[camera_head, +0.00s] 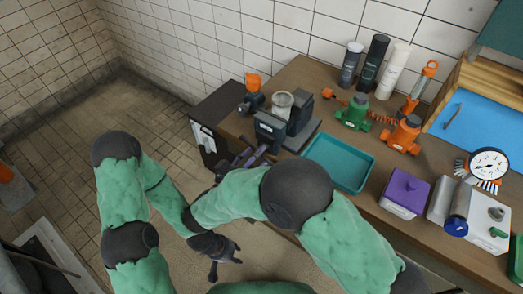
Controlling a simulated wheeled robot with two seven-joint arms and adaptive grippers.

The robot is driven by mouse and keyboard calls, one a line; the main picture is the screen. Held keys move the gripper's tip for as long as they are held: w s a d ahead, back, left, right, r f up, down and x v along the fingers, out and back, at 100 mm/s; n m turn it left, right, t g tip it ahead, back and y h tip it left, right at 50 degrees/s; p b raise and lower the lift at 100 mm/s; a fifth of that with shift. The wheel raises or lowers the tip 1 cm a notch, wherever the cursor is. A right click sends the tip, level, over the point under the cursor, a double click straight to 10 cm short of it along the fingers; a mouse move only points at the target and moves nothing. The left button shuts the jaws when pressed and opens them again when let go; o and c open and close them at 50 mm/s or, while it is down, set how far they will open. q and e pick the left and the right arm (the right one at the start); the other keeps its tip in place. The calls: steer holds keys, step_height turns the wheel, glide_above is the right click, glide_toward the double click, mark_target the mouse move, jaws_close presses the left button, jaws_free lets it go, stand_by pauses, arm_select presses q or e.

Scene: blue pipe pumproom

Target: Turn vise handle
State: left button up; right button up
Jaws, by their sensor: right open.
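A dark grey bench vise (271,130) stands at the left end of the wooden workbench. Its purple-grey handle (250,158) sticks out from the front, over the bench's edge. My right gripper (223,171) is small and dark, left of the handle and close to it. It is open; I cannot tell whether it touches the handle. My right forearm hides part of the space below it. My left gripper (226,256) hangs lower, over the tiled floor, away from the vise. Its fingers are too small to read.
A teal tray (340,162) lies right of the vise, with a purple box (404,193) beyond it. A dark cabinet (212,142) stands at the bench's left end. Open floor lies left.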

jaws_close()
steer(key=shift+r, duration=0.1)
arm_select(q)
steer(key=shift+s+a, duration=0.1)
steer(key=shift+s, duration=0.1)
arm_select(e)
steer(key=shift+w+r, duration=0.1)
stand_by(0.5)
